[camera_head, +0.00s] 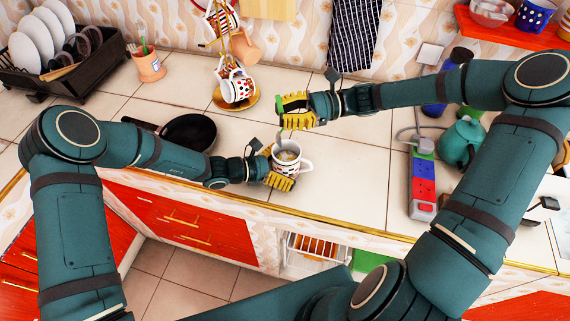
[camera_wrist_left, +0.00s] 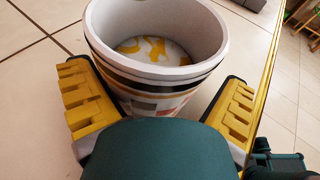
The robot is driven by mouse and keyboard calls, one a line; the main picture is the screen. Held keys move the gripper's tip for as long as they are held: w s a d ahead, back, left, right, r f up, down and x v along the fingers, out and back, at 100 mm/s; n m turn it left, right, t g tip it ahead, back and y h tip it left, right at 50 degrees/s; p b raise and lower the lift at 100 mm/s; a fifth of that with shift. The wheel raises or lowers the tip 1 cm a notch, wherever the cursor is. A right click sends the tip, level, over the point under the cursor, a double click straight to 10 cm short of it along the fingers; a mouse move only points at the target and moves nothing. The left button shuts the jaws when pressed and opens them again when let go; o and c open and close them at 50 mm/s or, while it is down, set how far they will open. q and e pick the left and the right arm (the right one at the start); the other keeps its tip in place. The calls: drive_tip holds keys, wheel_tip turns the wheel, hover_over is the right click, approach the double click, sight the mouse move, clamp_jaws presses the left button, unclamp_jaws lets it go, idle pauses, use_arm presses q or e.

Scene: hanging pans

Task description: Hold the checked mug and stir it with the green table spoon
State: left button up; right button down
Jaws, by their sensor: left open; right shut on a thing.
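The checked mug (camera_head: 304,165) stands upright on the tiled counter, white with dark bands and coloured patches. In the left wrist view the mug (camera_wrist_left: 160,76) shows its pale inside with yellow patches and no spoon in it. My left gripper (camera_head: 274,167) is open, its yellow fingers on either side of the mug; contact cannot be told. My right gripper (camera_head: 285,111) is shut on the green table spoon (camera_head: 280,104), just beyond the mug. The spoon's lower part hangs toward the mug's far rim and is hard to make out.
A black pan (camera_head: 190,132) lies left of the mug, near my left arm. A mug stand (camera_head: 222,98) with hanging mugs stands behind. A power strip (camera_head: 423,185) and teal kettle (camera_head: 461,140) are at the right. The counter's front edge is close.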

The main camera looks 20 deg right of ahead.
use_arm(q)
drive_tip(key=shift+d, duration=0.15)
drive_tip(key=shift+c, duration=0.3)
drive_tip(key=c, duration=1)
